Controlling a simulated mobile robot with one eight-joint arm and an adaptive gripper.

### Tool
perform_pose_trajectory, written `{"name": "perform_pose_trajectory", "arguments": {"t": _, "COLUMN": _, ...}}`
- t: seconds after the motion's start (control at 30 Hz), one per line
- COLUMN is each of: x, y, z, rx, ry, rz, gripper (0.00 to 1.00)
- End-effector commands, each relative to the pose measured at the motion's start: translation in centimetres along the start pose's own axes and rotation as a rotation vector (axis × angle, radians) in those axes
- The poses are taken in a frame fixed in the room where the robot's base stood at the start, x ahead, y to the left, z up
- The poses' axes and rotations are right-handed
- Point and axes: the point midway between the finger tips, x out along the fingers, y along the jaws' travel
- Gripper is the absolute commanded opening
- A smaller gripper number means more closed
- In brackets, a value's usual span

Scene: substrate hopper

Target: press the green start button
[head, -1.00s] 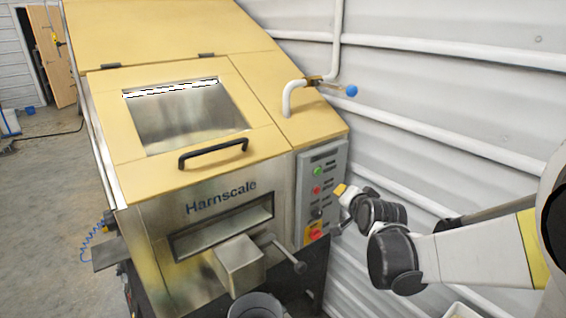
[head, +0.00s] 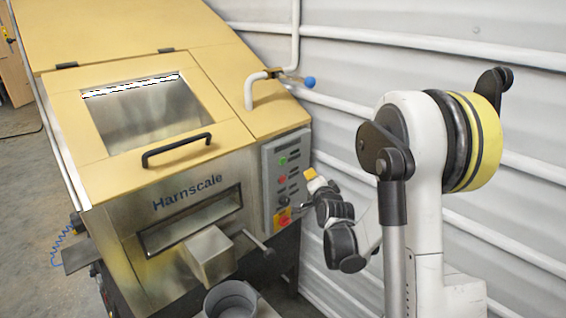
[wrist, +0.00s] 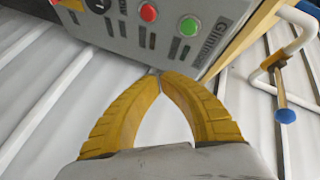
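The green start button (head: 283,161) is near the top of the grey control panel (head: 268,200) on the machine's right front. In the wrist view the green button (wrist: 189,26) is near the top, just right of centre, unobstructed. My gripper (wrist: 157,73) has yellow fingers that meet at their tips, with nothing between them. In the head view my gripper (head: 309,173) is just right of the panel, between the heights of the green and red buttons. In the wrist view the tips appear below the panel's edge; contact cannot be told.
A red button (wrist: 148,12) sits beside the green one, and a red-yellow switch (head: 282,218) is at the panel's bottom. A pipe with a blue-ended handle (head: 308,81) rises above the panel. The corrugated wall (head: 350,100) runs close on the right.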

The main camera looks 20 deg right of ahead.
Motion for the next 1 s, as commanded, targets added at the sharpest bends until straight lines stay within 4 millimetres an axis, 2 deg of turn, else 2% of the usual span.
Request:
{"name": "perform_pose_trajectory", "arguments": {"t": 0.6, "x": 5.9, "y": -3.1, "z": 3.2, "rx": -0.003, "ry": -0.002, "rz": 0.0, "gripper": 0.0}}
{"name": "perform_pose_trajectory", "arguments": {"t": 1.0, "x": 6.8, "y": -3.7, "z": 3.7, "rx": -0.002, "ry": -0.001, "rz": 0.0, "gripper": 0.0}}
